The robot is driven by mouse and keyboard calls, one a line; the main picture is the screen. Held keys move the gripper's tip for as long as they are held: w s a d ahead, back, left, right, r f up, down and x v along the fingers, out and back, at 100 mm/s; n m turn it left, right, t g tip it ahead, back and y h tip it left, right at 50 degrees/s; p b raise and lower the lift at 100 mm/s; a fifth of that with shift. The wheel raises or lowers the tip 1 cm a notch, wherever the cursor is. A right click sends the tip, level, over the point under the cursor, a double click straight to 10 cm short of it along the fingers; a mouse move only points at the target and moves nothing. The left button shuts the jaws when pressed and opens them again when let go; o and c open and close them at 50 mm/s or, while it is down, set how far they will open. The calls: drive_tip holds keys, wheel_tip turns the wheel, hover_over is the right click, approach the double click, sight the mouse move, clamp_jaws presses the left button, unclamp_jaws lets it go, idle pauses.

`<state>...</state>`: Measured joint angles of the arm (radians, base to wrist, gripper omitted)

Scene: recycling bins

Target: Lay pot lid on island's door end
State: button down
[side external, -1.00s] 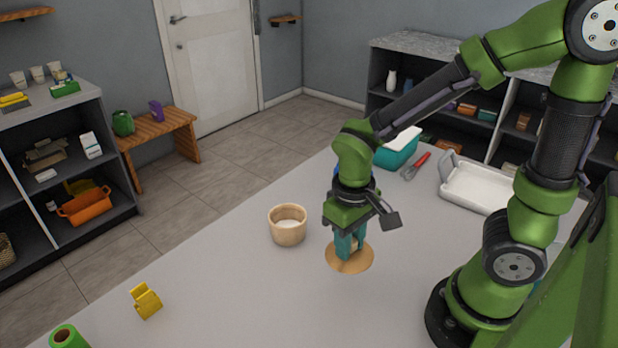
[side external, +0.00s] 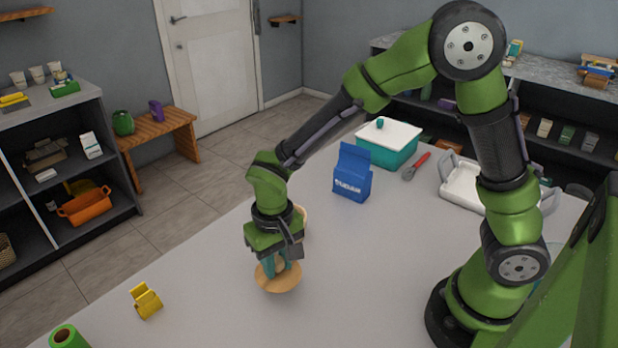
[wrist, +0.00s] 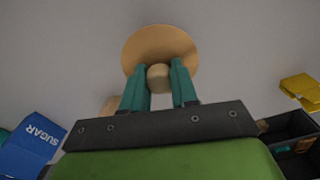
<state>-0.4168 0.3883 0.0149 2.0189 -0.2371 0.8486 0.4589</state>
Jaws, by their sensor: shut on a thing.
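The pot lid (side external: 279,282) is a round, tan, wooden-looking disc with a pale knob; it also shows in the wrist view (wrist: 160,42). My gripper (side external: 277,268) has teal fingers and is shut on the lid's knob (wrist: 159,77), one finger on each side. The lid hangs below the fingers, close to the grey island top (side external: 370,285); I cannot tell whether it touches. The door (side external: 212,60) is white and stands beyond the island at the back. A wooden pot is mostly hidden behind my gripper, with a bit of rim (side external: 303,220) showing.
A blue sugar bag (side external: 352,175), a teal box with a white lid (side external: 390,148), a red-handled whisk (side external: 417,166) and a white tray (side external: 462,186) stand toward the back right. A yellow object (side external: 146,301) and a green roll (side external: 68,338) lie front left. The island's middle is clear.

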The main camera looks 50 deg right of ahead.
drive_tip(key=shift+w+a, duration=0.15)
drive_tip(key=shift+w, duration=0.15)
drive_tip(key=shift+w+a+f, duration=0.1)
drive_tip(key=shift+w+f, duration=0.1)
drive_tip(key=shift+f, duration=0.7)
drive_tip(key=shift+w+a+f, duration=0.1)
drive_tip(key=shift+w+f, duration=0.05)
drive_tip(key=shift+f, duration=0.75)
drive_tip(key=shift+f, duration=0.15)
drive_tip(key=c, duration=0.9)
unclamp_jaws()
drive_tip(key=shift+o, duration=0.2)
wheel_tip(320, 180, up, 12)
drive_tip(key=s+d+r+m+t+y, duration=0.1)
drive_tip(key=s+d+r+t+y, duration=0.1)
drive_tip(key=s+d+r+t, duration=0.5)
drive_tip(key=shift+s+d+r, duration=2.1)
drive_tip(key=shift+s+d, duration=0.2)
drive_tip(key=shift+d, duration=0.6)
